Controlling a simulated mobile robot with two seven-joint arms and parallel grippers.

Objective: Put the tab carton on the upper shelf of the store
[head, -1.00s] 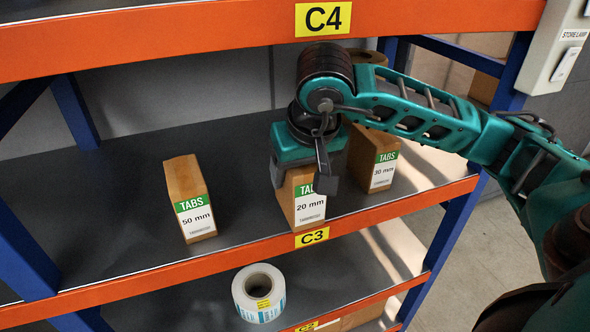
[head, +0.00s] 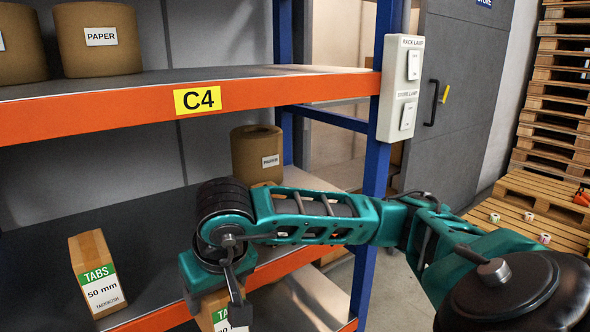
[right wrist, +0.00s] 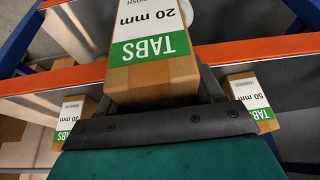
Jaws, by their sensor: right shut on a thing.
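My right gripper (head: 218,300) is shut on the 20 mm tabs carton (right wrist: 150,75), a brown box with a green and white label. In the head view the lower part of this carton (head: 212,312) is cut off by the picture's bottom edge, so I cannot tell whether it touches the shelf. The store's grey door (head: 460,100) stands at the back right, with a blue STORE sign (head: 484,3). The store's upper shelf cannot be made out. My left gripper is not in view.
The 50 mm tabs carton (head: 98,275) stands left of my gripper; the 30 mm one (right wrist: 74,118) shows in the wrist view. Paper rolls (head: 98,40) stand on the orange C4 shelf (head: 130,108) above. A lamp switch box (head: 402,88) is on the blue post. Pallets (head: 555,90) stand far right.

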